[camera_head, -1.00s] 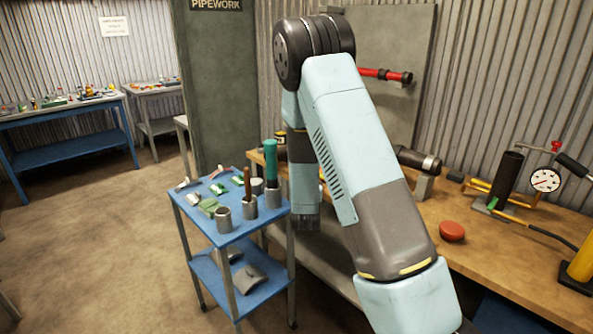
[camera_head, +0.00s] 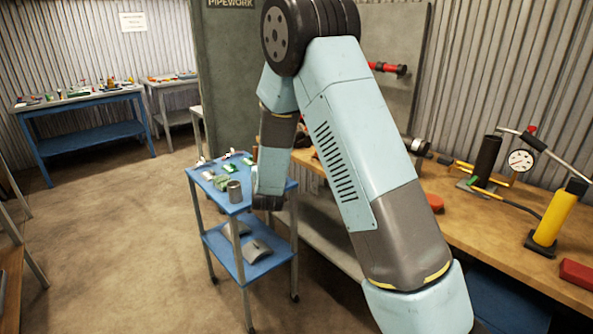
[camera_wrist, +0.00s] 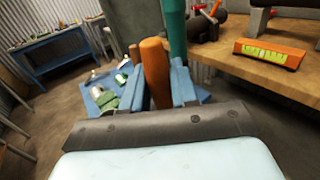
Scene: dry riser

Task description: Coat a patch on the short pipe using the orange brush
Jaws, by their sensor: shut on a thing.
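The orange brush handle (camera_wrist: 155,72) stands upright between the two blue fingers of my gripper (camera_wrist: 160,88) in the wrist view. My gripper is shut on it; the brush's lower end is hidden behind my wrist. In the head view my wrist hangs over the right part of the blue trolley (camera_head: 207,187), and my fingers are hidden. A dark horizontal pipe (camera_head: 417,146) lies at the workbench behind my arm, and a black upright pipe (camera_head: 487,157) stands further right. I cannot tell which is the short pipe.
A thick green handle (camera_wrist: 175,30) stands just behind the orange one, with a brown handle (camera_wrist: 134,53) to the left. A grey cup (camera_head: 234,191) stands on the trolley. The workbench (camera_head: 470,215) holds a gauge (camera_head: 520,160) and a yellow cylinder (camera_head: 559,212).

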